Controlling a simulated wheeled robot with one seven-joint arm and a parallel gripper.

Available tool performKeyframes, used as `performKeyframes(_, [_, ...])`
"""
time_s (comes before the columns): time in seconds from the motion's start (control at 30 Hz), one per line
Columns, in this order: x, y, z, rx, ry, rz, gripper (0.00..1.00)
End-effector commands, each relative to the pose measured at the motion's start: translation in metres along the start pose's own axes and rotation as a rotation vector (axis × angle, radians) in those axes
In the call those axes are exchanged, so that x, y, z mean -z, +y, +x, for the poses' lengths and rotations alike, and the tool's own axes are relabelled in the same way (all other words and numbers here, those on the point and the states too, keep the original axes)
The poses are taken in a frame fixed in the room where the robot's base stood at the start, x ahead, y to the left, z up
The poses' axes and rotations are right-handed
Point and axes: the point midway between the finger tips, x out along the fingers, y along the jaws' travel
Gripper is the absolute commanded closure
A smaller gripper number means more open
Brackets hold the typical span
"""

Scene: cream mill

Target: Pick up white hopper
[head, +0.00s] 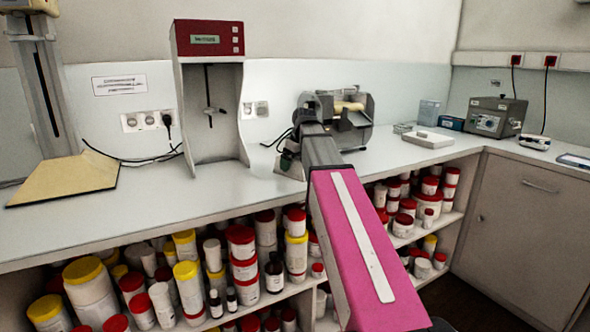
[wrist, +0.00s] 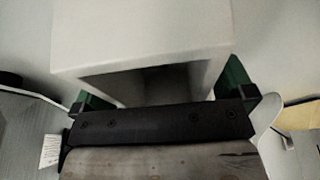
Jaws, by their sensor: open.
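A white box-shaped thing (wrist: 140,45) with a dark opening fills the upper middle of the wrist view. It looks like the white hopper. My gripper (wrist: 162,88) is open, with one green finger at each side of its lower part. I cannot tell whether the fingers touch it. In the head view my arm reaches to the counter, and its dark end (head: 309,116) is in front of the grey mill (head: 357,133). I cannot make out the hopper for certain there; my arm covers part of that spot.
The red-topped stirrer stand (head: 209,38) is left of my arm. A white flat device (head: 428,139) and a grey box (head: 496,117) are to the right on the counter (head: 232,190). A yellowish board (head: 66,180) lies at left. Shelves below hold several jars.

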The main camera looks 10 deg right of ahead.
Motion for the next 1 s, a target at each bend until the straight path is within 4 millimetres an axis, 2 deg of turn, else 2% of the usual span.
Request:
performKeyframes(0.57, [-0.0010, 0.0000, 0.0039, 0.000, 0.000, 0.000, 0.00])
performKeyframes(0.6, [-0.0011, 0.0000, 0.0039, 0.000, 0.000, 0.000, 0.06])
performKeyframes(0.67, [-0.0010, 0.0000, 0.0039, 0.000, 0.000, 0.000, 0.26])
performKeyframes(0.7, [-0.0010, 0.0000, 0.0039, 0.000, 0.000, 0.000, 0.39])
performKeyframes(1.0, [-0.0008, 0.0001, 0.0034, 0.000, 0.000, 0.000, 0.40])
